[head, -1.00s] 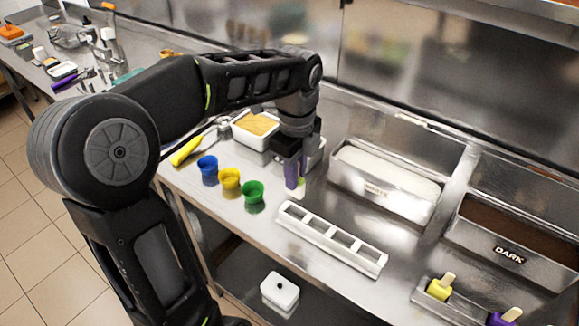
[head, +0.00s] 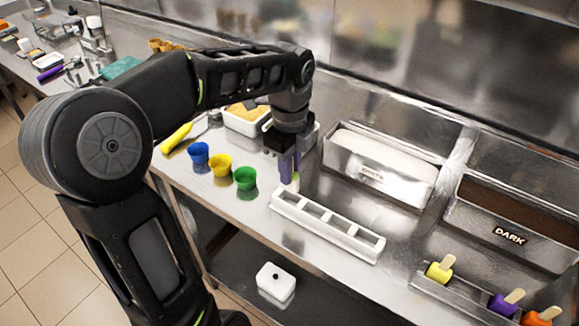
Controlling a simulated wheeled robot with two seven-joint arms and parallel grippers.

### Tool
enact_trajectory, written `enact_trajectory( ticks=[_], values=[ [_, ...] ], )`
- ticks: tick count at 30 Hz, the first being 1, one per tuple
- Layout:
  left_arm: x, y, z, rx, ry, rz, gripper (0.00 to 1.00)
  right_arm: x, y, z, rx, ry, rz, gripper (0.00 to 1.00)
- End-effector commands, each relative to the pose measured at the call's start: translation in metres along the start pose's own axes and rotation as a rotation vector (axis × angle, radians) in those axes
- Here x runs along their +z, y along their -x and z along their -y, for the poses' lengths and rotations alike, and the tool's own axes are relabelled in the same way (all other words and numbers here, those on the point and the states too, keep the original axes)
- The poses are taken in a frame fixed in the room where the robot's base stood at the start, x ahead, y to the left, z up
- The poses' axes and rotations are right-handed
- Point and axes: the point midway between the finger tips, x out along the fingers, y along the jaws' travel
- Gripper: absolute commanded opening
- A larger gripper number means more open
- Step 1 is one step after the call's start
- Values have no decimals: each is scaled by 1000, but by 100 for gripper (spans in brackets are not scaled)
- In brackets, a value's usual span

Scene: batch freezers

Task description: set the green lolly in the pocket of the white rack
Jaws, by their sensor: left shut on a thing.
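The white rack (head: 350,254) lies on the steel counter and has several square pockets in a row. My left gripper (head: 290,170) points down above the far left end of the rack, with purple showing at its fingers. It is shut on the green lolly (head: 294,183). Only a small pale green and whitish bit of the lolly shows below the fingers; the rest is hidden. The lolly's lower end is at or just above the rack's left end; I cannot tell whether it touches or is inside a pocket. My right gripper is out of view.
Blue (head: 200,155), yellow (head: 220,165) and green (head: 245,179) cups stand left of the rack. The white-coating tub (head: 372,176) and dark tub (head: 510,236) stand behind and right. Yellow (head: 439,270), purple (head: 505,302) and orange lollies (head: 540,317) are at lower right.

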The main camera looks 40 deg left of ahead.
Motion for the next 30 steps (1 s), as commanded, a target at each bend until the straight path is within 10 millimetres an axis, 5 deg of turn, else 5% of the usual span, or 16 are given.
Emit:
enact_trajectory(
  ticks=[7,30],
  values=[
    [0,-16,0,-1,0,0,0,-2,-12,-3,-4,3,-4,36],
    [0,-18,0,-1,0,0,0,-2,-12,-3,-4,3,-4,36]
  ],
)
